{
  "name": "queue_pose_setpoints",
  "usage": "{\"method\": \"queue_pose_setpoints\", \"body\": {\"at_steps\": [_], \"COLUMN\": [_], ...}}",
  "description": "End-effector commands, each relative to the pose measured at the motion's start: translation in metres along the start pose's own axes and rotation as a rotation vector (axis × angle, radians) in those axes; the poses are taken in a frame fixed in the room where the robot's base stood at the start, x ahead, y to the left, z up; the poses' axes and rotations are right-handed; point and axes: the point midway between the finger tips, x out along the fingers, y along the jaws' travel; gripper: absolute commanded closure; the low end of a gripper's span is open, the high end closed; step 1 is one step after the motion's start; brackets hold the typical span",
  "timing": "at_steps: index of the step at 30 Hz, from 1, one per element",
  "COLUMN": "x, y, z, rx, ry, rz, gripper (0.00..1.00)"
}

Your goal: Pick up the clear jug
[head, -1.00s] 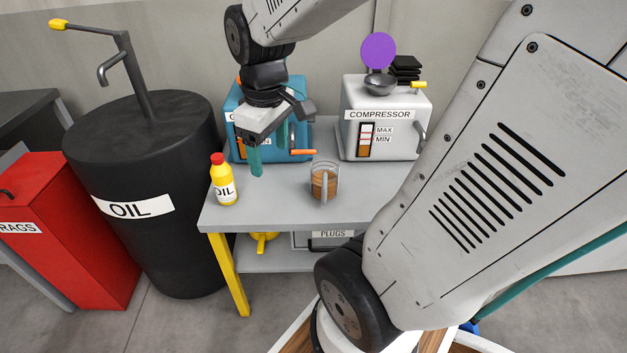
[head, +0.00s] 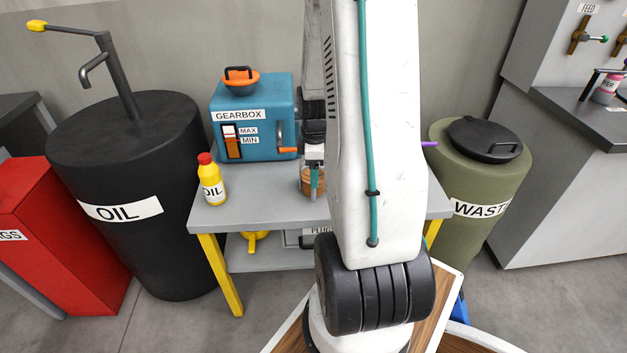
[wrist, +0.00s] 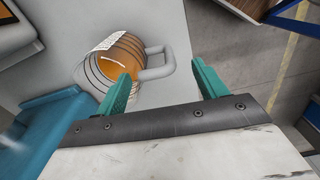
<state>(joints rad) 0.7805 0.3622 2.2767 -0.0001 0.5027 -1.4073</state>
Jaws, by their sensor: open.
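The clear jug (head: 306,186) stands on the grey table (head: 248,211), holding brown-orange liquid. My arm and one green finger hide part of it in the head view. In the wrist view the jug (wrist: 122,50) shows from above, with dark rings, a white label and a grey handle (wrist: 157,64). My gripper (wrist: 162,70) is open and empty. In that view the handle appears between the two green fingers, and the left fingertip overlaps the jug's edge. I cannot tell whether it touches. My gripper (head: 316,172) is at the jug in the head view.
A yellow oil bottle (head: 211,181) stands left of the jug. A blue gearbox (head: 255,130) with an orange lever (head: 286,151) stands behind. A black oil drum (head: 130,210) is at left, a green waste drum (head: 470,205) at right. The compressor is hidden behind my arm.

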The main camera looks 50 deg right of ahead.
Motion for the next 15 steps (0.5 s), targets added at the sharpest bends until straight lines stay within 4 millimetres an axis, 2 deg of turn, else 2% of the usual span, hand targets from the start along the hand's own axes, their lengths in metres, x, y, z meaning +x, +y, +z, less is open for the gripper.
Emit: {"method": "queue_pose_setpoints", "body": {"at_steps": [3,7,15], "x": [0.020,0.036,0.042], "y": [0.002,0.002,0.002], "z": [-0.002,-0.003,-0.003], "rx": [-0.001,0.000,0.000], "ry": [-0.001,0.000,0.000], "rz": [-0.003,-0.003,0.001], "gripper": [0.29,0.29,0.29]}}
